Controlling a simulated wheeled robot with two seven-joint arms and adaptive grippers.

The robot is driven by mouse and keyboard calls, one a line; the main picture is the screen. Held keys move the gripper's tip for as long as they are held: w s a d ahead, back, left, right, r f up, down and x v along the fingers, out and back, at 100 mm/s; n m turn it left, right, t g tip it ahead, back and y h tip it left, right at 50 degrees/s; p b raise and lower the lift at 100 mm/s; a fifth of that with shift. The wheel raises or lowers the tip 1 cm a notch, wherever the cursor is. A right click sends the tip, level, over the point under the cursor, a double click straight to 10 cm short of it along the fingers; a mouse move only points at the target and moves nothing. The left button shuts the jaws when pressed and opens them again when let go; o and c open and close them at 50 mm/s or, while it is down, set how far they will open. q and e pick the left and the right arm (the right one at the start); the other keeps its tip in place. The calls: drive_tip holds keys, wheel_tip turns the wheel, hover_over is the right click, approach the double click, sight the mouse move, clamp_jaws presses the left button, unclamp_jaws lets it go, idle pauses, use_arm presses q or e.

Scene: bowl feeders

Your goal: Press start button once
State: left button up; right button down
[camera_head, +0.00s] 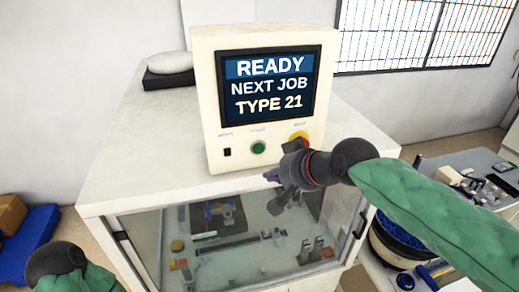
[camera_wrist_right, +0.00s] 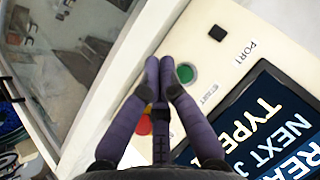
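The green start button (camera_head: 258,147) sits on the front of the cream control box (camera_head: 210,100), below its screen. In the right wrist view the green button (camera_wrist_right: 185,74) has a small label beside it. My right gripper (camera_head: 272,178) is below and in front of the box's panel in the head view. In the right wrist view its fingertips (camera_wrist_right: 160,62) are together with nothing between them, just beside the green button; I cannot tell whether they touch the panel. My left gripper is out of view; only part of the left arm shows at lower left.
The screen (camera_head: 268,84) reads READY, NEXT JOB, TYPE 21. A black switch (camera_head: 227,152) is left of the green button, and a red-and-yellow button (camera_head: 299,138) is right of it. The box stands on a glass-fronted cabinet (camera_head: 130,155). A blue-filled bowl (camera_head: 398,232) is at right.

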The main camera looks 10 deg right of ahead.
sight(259, 148)
drive_tip(key=shift+w+a+p, duration=0.15)
drive_tip(key=shift+w+p, duration=0.55)
drive_tip(key=shift+w, duration=3.25)
drive_tip(key=shift+w, duration=0.15)
drive_tip(key=shift+w, duration=0.25)
